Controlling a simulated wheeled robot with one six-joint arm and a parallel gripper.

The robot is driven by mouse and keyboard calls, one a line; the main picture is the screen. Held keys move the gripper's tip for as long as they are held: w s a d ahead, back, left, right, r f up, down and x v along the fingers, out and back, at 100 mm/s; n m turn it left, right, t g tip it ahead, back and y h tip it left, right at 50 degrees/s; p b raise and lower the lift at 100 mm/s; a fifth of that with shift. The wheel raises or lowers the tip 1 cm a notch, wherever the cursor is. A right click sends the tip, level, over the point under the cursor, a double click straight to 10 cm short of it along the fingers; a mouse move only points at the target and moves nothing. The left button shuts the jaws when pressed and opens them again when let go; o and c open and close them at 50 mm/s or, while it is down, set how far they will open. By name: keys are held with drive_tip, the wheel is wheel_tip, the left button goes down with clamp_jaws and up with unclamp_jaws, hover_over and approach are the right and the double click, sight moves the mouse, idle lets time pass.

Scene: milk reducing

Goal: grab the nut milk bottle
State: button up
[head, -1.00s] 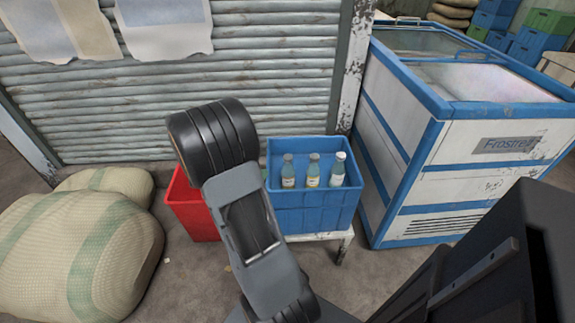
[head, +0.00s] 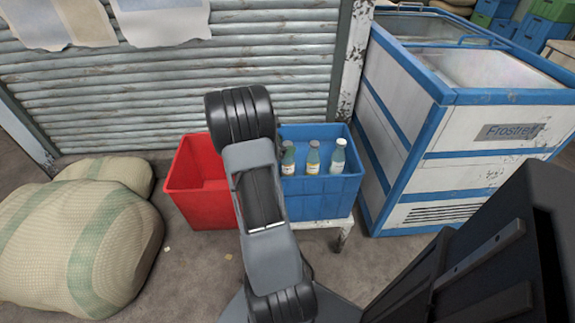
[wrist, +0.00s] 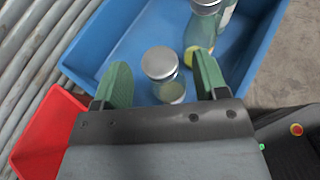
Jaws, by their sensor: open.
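Three bottles with light caps stand in a blue crate (head: 322,205) in the head view: a left bottle (head: 288,160), a middle bottle (head: 312,160) and a right bottle (head: 338,160). Their labels are too small to read, so I cannot tell which is nut milk. In the wrist view, my gripper (wrist: 163,68) is open, its green fingers over the crate. A silver-capped bottle (wrist: 160,63) shows between the fingers, seen from above, not gripped. A second bottle (wrist: 203,28) stands beyond the right finger. My arm hides the gripper in the head view.
A red crate (head: 200,200) stands left of the blue one, which rests on a low white stand (head: 335,224). A freezer (head: 480,150) is close on the right, a shutter (head: 270,60) behind. Sacks (head: 75,240) lie at left.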

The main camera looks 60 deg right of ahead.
drive_tip(key=shift+x, duration=1.2)
clamp_jaws()
